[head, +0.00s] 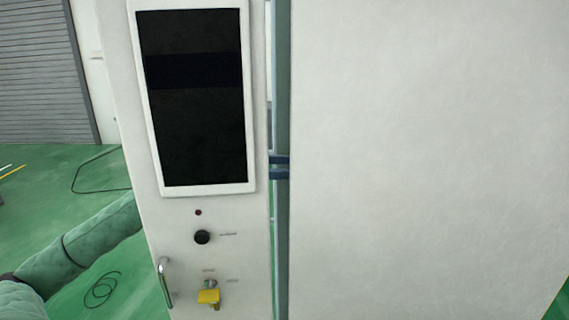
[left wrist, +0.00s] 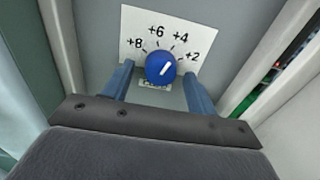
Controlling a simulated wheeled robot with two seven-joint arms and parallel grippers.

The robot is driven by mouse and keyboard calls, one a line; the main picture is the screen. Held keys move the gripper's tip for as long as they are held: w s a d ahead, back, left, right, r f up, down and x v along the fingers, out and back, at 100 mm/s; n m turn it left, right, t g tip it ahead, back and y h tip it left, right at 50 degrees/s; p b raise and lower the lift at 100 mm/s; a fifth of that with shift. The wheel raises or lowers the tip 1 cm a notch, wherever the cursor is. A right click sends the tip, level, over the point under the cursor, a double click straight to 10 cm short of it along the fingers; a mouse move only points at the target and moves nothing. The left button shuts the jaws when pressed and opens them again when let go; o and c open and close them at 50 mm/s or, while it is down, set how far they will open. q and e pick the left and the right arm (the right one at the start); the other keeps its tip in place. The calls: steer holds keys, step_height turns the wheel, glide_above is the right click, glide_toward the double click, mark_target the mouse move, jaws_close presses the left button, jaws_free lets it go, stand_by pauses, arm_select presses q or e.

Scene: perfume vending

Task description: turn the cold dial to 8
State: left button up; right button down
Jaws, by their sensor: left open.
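The cold dial is a blue round knob (left wrist: 160,67) with a white pointer line, seen in the left wrist view. Its pointer is tilted up and to the right, roughly between the +4 and +2 marks. A white scale plate (left wrist: 138,38) behind it reads +8, +6, +4, +2 from left to right. My left gripper (left wrist: 158,85) is open, with one blue finger on each side of the knob; I cannot tell whether they touch it. In the head view the dial and my left gripper are hidden behind the white cabinet. My right gripper is not in view.
In the head view a white cabinet has a dark screen (head: 194,95), a black knob (head: 202,237), a metal handle (head: 164,282) and a yellow part (head: 208,297). A large pale panel (head: 430,160) fills the right. Walls flank the dial in the wrist view.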

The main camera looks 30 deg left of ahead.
arm_select(q)
steer(key=shift+w+d, duration=0.1)
steer(key=shift+d, duration=0.05)
steer(key=c, duration=1)
